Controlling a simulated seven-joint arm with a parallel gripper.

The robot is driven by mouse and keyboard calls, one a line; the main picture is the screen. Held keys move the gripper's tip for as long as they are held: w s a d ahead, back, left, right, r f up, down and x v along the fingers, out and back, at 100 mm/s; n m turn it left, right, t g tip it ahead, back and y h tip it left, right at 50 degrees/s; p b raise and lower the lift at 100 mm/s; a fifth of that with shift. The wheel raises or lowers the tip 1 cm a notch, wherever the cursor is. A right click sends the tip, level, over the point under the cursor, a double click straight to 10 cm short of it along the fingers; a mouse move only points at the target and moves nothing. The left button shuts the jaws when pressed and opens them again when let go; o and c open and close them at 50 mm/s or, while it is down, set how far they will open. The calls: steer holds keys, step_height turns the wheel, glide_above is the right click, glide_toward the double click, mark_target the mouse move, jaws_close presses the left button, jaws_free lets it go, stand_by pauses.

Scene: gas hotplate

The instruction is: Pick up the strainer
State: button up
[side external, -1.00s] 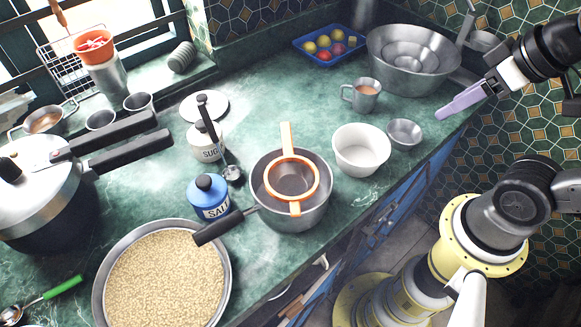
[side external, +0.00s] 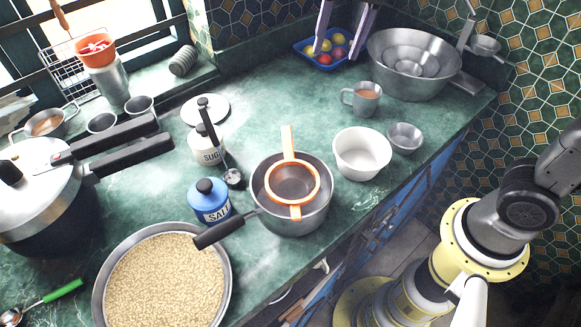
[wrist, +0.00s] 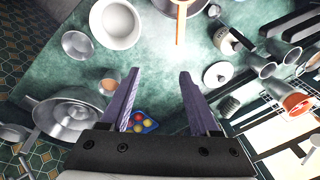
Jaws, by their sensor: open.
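The strainer (side external: 292,182) has an orange rim and handle and a dark bowl. It rests across the top of a steel saucepan (side external: 300,222) with a black handle, at the counter's middle. In the wrist view part of the orange strainer (wrist: 181,22) shows at the top edge, the rest cut off. My gripper (side external: 337,48) has purple fingers and is above the back of the counter, well behind and apart from the strainer. In the wrist view my gripper (wrist: 160,78) is open, with nothing between its fingers.
A white bowl (side external: 361,160) and small steel bowl (side external: 405,138) stand right of the saucepan. Salt (side external: 209,205) and sugar (side external: 207,150) jars stand left. A blue tray (side external: 305,50), mug (side external: 365,100) and large steel bowl (side external: 400,82) are behind. Counter between saucepan and tray is mostly clear.

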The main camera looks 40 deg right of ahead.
steer(key=w+a+f+n+g, duration=0.1)
steer(key=w+a+f+g, duration=0.1)
steer(key=w+a+f, duration=0.3)
glide_above(288, 143)
steer(key=shift+h, duration=0.3)
steer(key=f, duration=1)
steer(key=shift+d+f, duration=0.15)
steer(key=shift+d, duration=0.05)
steer(key=shift+a+f, duration=0.2)
steer(key=shift+f, duration=3.05)
steer(key=shift+c, duration=0.3)
jaws_close()
